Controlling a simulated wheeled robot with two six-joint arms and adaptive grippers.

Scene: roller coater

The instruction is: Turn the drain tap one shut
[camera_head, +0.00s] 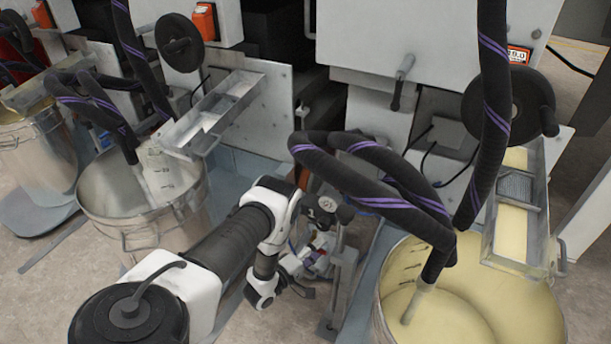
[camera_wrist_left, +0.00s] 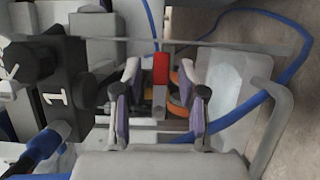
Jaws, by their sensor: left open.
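A small red handle (camera_wrist_left: 160,68) shows upright in the left wrist view, with orange and brass-coloured round parts (camera_wrist_left: 181,86) beside it. It looks like a tap lever. My left gripper (camera_wrist_left: 159,88) is open, with one finger on each side of the red handle. I cannot tell whether either finger touches it. A black block marked 1 (camera_wrist_left: 57,97), with black knobs, is left of the fingers. In the head view my left gripper (camera_head: 303,268) reaches down between the two buckets, small and partly hidden by my own arm. My right gripper is not in view.
A blue hose (camera_wrist_left: 265,92) curves around the right of the wrist view, near a grey bent bar (camera_wrist_left: 273,126). In the head view a steel bucket (camera_head: 112,194) stands left and a cream-filled bucket (camera_head: 545,318) right. Thick black hoses (camera_head: 375,180) hang close by.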

